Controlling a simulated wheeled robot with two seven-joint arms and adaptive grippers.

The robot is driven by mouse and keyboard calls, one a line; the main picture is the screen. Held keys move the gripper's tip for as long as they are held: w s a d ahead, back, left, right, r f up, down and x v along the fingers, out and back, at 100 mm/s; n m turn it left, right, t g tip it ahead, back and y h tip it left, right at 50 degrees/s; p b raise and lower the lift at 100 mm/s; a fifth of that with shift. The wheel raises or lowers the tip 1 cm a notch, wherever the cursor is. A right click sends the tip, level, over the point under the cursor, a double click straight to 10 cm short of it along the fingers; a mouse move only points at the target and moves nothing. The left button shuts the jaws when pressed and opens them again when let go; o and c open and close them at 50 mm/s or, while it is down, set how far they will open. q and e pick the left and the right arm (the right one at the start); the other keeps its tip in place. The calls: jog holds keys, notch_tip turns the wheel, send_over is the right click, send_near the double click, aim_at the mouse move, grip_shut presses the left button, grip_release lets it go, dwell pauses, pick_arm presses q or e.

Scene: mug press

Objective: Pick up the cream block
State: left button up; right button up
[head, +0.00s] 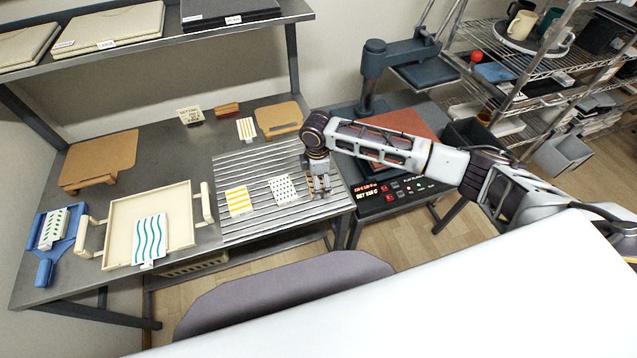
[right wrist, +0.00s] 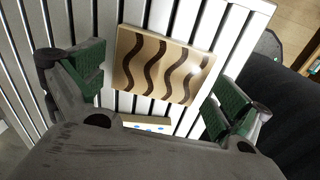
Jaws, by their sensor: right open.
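A cream-tan block with dark brown wavy stripes (right wrist: 165,66) lies on the slatted metal rack (right wrist: 60,14) in the right wrist view. It sits between and beyond the green finger pads of my right gripper (right wrist: 155,92), which is open and empty. In the head view my right gripper (head: 320,188) points down over the right part of the rack (head: 250,163) and hides most of that block. A white block with blue dots (head: 284,189) lies just left of the gripper; its edge shows in the right wrist view (right wrist: 146,123). My left gripper is not in view.
A yellow-striped block (head: 238,201) lies on the rack's left part. A cream tray (head: 122,222) bears a teal-waved block (head: 149,240). A blue holder (head: 46,270) is far left. The press (head: 375,60) and its control panel (head: 385,198) stand right of the rack.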

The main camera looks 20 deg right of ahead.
jog(key=shift+f, duration=0.15)
dwell(0.3)
jog(key=c, duration=0.8)
notch_tip(320, 180, up, 10)
dwell(0.4)
dwell(0.4)
